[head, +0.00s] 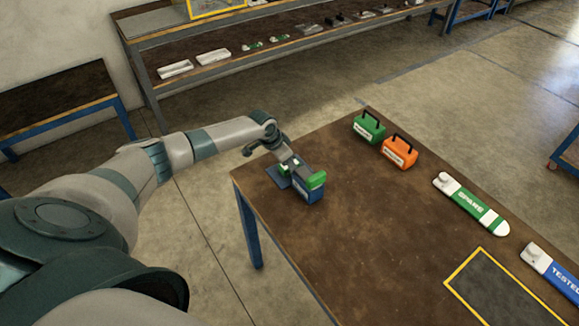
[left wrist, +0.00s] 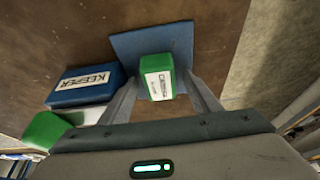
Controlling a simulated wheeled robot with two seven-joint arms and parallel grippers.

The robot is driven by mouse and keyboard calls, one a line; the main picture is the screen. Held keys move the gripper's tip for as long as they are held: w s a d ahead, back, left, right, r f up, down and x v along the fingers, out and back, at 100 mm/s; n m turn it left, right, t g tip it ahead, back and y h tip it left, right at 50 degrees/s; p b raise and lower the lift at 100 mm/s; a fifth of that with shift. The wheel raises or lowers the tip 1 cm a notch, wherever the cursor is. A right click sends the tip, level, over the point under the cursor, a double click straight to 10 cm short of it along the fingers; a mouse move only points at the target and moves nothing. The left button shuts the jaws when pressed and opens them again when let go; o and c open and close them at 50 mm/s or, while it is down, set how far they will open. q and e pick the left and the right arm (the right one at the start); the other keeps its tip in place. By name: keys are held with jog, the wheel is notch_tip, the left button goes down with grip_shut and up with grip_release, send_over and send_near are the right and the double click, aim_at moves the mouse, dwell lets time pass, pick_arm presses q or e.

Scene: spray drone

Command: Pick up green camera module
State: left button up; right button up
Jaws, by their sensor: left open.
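The green camera module (left wrist: 157,76) is a small green block with a white label. It stands at the edge of a blue pad (left wrist: 143,45) on the brown table. My left gripper (left wrist: 163,88) is open, with one finger on each side of the module; I cannot tell whether they touch it. In the head view my left gripper (head: 288,166) is low over the table's far left corner, beside the blue pad (head: 276,176), and mostly hides the module. My right gripper is not in view.
A blue box labelled KEEPER (left wrist: 85,86) sits close beside the left finger, with another green block (left wrist: 45,131) near it. Green (head: 369,126) and orange (head: 399,151) handled cases, a SPARE arm (head: 470,203) and a yellow-edged mat (head: 492,290) lie farther right. The table's middle (head: 380,220) is clear.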

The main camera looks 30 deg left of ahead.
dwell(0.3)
pick_arm(q)
jog(key=c, duration=1.2)
notch_tip(320, 180, up, 9)
jog(key=b, duration=0.3)
jog(key=shift+r, duration=0.55)
